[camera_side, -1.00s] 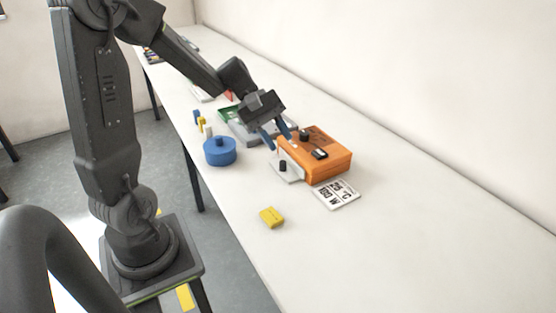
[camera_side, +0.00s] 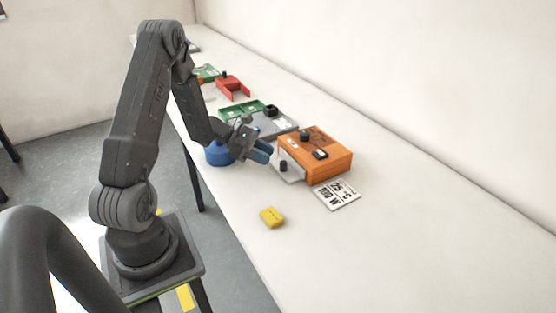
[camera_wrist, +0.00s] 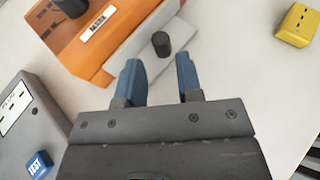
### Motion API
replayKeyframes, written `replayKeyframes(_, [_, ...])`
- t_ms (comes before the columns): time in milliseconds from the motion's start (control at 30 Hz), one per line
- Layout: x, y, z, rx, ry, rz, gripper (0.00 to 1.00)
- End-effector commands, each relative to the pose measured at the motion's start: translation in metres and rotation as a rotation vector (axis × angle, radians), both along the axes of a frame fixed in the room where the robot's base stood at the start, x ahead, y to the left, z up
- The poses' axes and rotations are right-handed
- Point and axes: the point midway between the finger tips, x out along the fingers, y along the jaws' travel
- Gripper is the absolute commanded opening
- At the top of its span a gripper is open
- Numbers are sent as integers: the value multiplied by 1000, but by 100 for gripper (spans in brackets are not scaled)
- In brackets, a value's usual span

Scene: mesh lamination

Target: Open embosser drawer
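The embosser is an orange box (camera_side: 332,166) on the table, also at the upper left of the wrist view (camera_wrist: 112,42). A pale drawer plate (camera_side: 293,176) sticks out from its left side. A small black knob (camera_side: 283,166) stands up on this plate; it also shows in the wrist view (camera_wrist: 160,44). My gripper (camera_side: 266,151) is low over the table, just left of the knob. In the wrist view its blue fingers (camera_wrist: 160,76) are spread apart with nothing between them. The knob lies just beyond the fingertips, about in line with the gap.
A blue round container (camera_side: 217,154) is partly hidden behind my arm. A grey device (camera_side: 276,124) stands behind the embosser, with a red bracket (camera_side: 233,87) farther back. A printed card (camera_side: 336,194) and yellow block (camera_side: 271,217) lie in front. The table's near right is clear.

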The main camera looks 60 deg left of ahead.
Motion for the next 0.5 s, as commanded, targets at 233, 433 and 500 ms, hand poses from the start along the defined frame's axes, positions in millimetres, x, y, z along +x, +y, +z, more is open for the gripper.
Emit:
replayKeyframes(233, [24,-25,-11,3,-2,-9,33])
replayKeyframes(433, [29,-30,-14,3,-1,-7,33])
replayKeyframes(500, [30,-30,-14,3,-1,-7,33])
